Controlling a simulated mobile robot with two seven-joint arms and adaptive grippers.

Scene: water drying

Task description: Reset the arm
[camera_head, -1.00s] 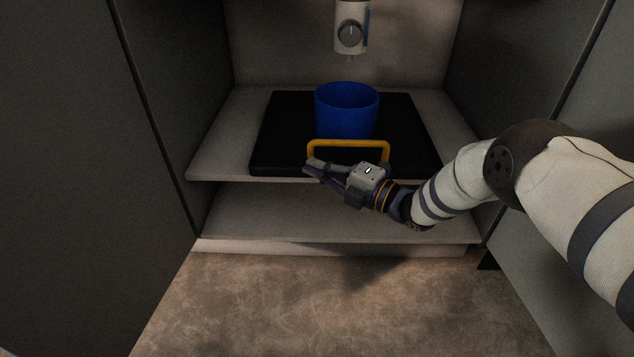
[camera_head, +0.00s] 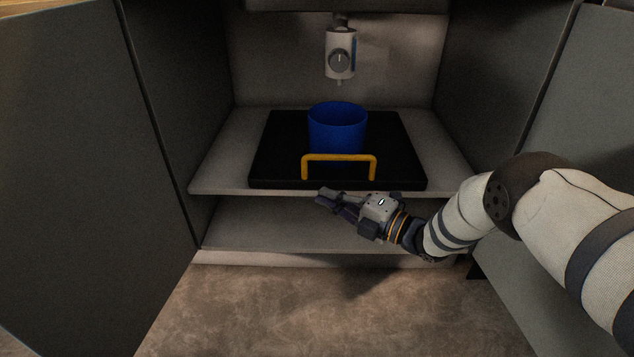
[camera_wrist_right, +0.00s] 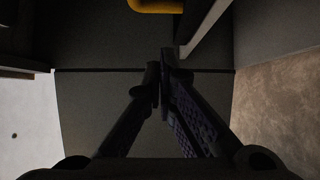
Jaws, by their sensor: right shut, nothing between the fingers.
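My right gripper (camera_head: 322,198) is shut and empty in front of the cabinet, just below the front edge of the upper shelf. Its fingers point left, and they also show closed together in the right wrist view (camera_wrist_right: 163,75). My right arm comes in from the right edge of the head view. My left gripper does not show in any view.
A blue bucket (camera_head: 337,130) stands on a black tray (camera_head: 275,160) with a yellow handle (camera_head: 340,157), on the upper shelf (camera_head: 222,165). A white dial device (camera_head: 341,55) hangs above. Cabinet doors stand open at both sides. The lower shelf (camera_head: 260,225) looks empty.

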